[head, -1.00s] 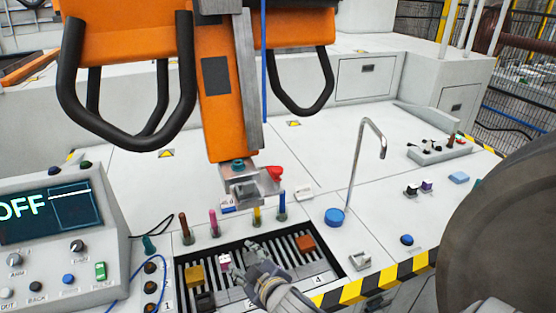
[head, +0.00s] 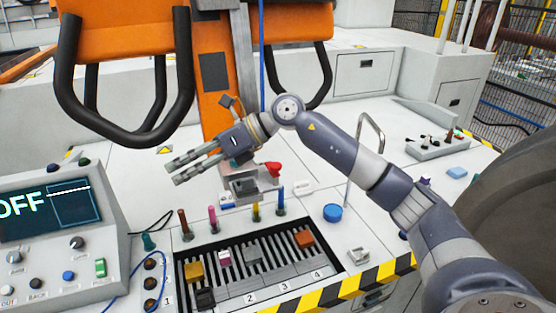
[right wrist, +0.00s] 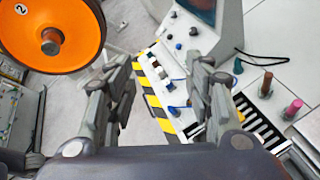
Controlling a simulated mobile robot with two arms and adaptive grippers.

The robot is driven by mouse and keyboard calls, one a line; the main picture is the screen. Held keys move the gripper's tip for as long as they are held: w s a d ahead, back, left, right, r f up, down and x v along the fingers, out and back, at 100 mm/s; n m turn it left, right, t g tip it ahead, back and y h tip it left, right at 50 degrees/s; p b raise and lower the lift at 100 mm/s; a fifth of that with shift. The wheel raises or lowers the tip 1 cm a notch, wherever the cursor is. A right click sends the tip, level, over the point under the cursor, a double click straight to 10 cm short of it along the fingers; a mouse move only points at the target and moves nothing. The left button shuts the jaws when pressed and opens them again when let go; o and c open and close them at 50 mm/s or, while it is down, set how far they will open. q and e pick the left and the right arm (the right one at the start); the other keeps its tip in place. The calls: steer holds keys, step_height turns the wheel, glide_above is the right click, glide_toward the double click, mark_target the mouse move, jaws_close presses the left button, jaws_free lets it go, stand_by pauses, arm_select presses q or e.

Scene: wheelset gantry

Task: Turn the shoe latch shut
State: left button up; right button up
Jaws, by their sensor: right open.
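The shoe latch seems to be the red knob-like lever (head: 273,169) on the right side of the grey metal shoe holder (head: 243,188), at the foot of the orange column (head: 215,110). The lever points right in the head view. My right gripper (head: 177,170) is open with nothing between its fingers. It is above and left of the holder, apart from it, with fingers pointing left. In the right wrist view the open fingers (right wrist: 163,72) show the panel beyond; the latch is not seen there. My left gripper is not in view.
A slotted tray (head: 335,263) with coloured blocks lies in front, with several upright coloured pegs (head: 256,212) behind it. A control console (head: 50,240) reading OFF stands left. A blue knob (head: 333,212) and bent metal rod (head: 380,140) stand right. Black loop handles (head: 70,100) hang above.

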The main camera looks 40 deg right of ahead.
mark_target(276, 164)
steer(key=d+h, duration=0.1)
steer(key=d, duration=0.3)
steer(key=d+h, duration=0.2)
steer(key=d, duration=0.2)
steer(key=d+h, duration=0.2)
steer(key=d, duration=0.2)
steer(key=shift+w+d+r, duration=0.1)
steer(key=shift+r, duration=0.15)
steer(key=s+d+r+m+g+h, duration=0.15)
steer(key=s+d+h, duration=0.25)
steer(key=d, duration=0.9)
steer(key=p+x, duration=0.2)
steer(key=x, duration=0.8)
steer(key=shift+w+a, duration=0.15)
steer(key=shift+w, duration=0.1)
steer(key=c, duration=1.1)
